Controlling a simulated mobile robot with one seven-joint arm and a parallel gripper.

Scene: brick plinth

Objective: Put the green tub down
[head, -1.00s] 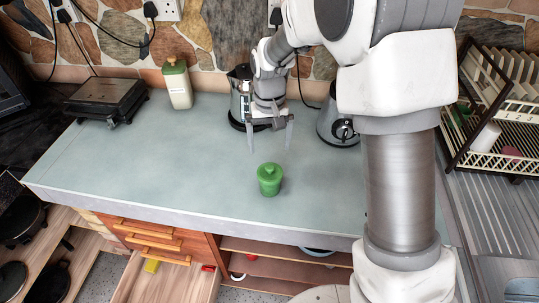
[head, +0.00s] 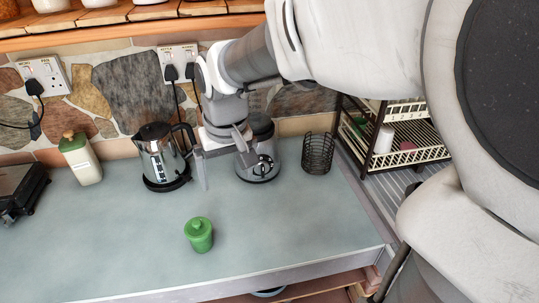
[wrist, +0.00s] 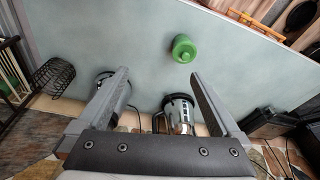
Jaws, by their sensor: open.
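The green tub (head: 199,235) stands upright on the pale blue-green counter (head: 290,225), near its front edge, with its lid on. It also shows in the wrist view (wrist: 184,48), beyond my fingertips and apart from them. My gripper (head: 226,172) is open and empty, above the counter and behind the tub, in front of the kettle and the grey appliance. In the wrist view both fingers (wrist: 160,75) are spread wide with nothing between them touching.
A steel kettle (head: 161,160) and a grey appliance (head: 260,155) stand at the back by the wall. A black wire basket (head: 318,154) and a dish rack (head: 405,140) are to the right. A cream canister (head: 82,160) stands at the left. The counter around the tub is clear.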

